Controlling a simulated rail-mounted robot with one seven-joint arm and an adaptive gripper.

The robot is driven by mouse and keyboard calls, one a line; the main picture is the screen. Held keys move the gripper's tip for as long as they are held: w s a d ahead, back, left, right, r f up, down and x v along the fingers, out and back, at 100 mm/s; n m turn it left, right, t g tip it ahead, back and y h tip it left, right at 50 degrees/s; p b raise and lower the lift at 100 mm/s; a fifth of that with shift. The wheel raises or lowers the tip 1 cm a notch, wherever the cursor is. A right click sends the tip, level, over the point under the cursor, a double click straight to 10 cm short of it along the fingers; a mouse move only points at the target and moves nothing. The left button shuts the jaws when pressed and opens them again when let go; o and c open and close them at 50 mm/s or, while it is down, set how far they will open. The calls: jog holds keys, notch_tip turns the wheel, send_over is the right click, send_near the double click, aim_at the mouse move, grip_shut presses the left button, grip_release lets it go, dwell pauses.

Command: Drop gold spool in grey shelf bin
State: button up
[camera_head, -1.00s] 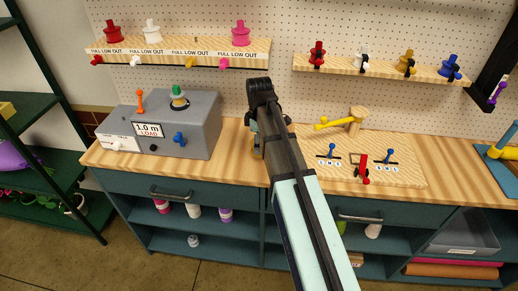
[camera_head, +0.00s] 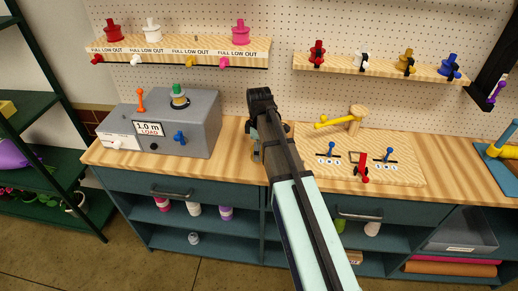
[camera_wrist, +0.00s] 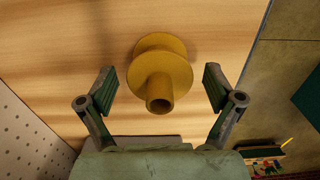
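The gold spool (camera_wrist: 163,72) stands on the wooden bench top in the wrist view, its hub pointing up toward the camera. My gripper (camera_wrist: 160,90) is open, with one finger on each side of the spool and visible gaps to both. In the head view my gripper (camera_head: 259,148) is low over the bench, left of the lever board, and mostly hides the spool. The grey shelf bin (camera_head: 468,243) sits in the lower right compartment of the bench.
A grey load machine (camera_head: 190,125) stands left of my gripper. Shelves with coloured spools (camera_head: 240,37) hang behind. Rolls (camera_head: 455,268) lie under the bin.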

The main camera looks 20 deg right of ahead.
notch_tip(320, 180, up, 12)
jog(key=shift+f+b, duration=0.2)
jog(key=shift+b, duration=0.95)
jog(key=shift+o, duration=0.7)
jog(key=shift+r, duration=0.35)
